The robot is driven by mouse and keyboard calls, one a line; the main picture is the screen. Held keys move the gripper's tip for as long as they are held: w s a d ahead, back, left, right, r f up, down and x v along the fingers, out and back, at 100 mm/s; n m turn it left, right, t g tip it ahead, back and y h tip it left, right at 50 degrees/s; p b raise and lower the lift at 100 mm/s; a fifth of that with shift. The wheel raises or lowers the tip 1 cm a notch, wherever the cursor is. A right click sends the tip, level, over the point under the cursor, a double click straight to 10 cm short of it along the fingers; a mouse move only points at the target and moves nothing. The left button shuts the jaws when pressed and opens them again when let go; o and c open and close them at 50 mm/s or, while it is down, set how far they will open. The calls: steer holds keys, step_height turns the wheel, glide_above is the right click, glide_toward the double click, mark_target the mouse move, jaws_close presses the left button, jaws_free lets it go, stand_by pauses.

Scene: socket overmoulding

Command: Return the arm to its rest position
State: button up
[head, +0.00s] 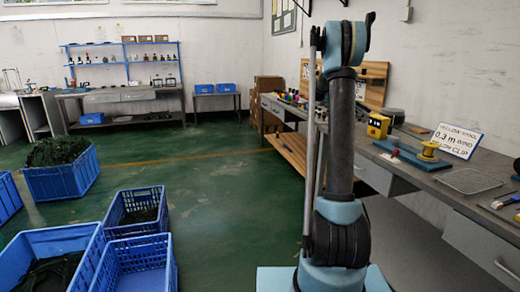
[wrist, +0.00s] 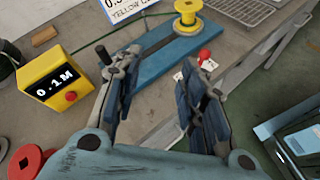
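My gripper (wrist: 157,66) is seen in the wrist view with its two dark fingers spread apart. Only bench surface and part of a blue board show between them, so it is open and empty. It hangs above the right-hand workbench, apart from the things on it. In the head view my arm (head: 340,130) rises upright in front of the bench and bends at the top. The gripper itself cannot be made out there.
Blue crates (head: 62,178) stand left; green floor between is clear.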

steer(key=s+a+f+m+t+y, duration=0.25)
steer(key=s+a, duration=0.55)
steer(key=s, duration=0.5)
steer(key=s+a+f+m+t+y, duration=0.15)
steer(key=s+a+y, duration=0.25)
steer(key=s+a, duration=0.55)
steer(key=s+a+f+m+y, duration=0.2)
steer(key=s+a+f, duration=0.2)
steer(key=s+f, duration=0.2)
steer(key=s+a+f+m+t+y, duration=0.1)
steer(key=s+a+f, duration=0.3)
steer(key=s, duration=0.5)
steer(key=s+a+f+m+t+y, duration=0.1)
steer(key=s+a+f+m+y, duration=0.1)
steer(key=s+f, duration=0.6)
steer(key=shift+s+a+m+y, duration=0.35)
steer(key=shift+a+m, duration=0.15)
steer(key=shift+a, duration=0.75)
steer(key=shift+f, duration=0.1)
steer(key=shift+w+f, duration=0.2)
steer(key=shift+w, duration=0.25)
steer(key=shift+c, duration=0.6)
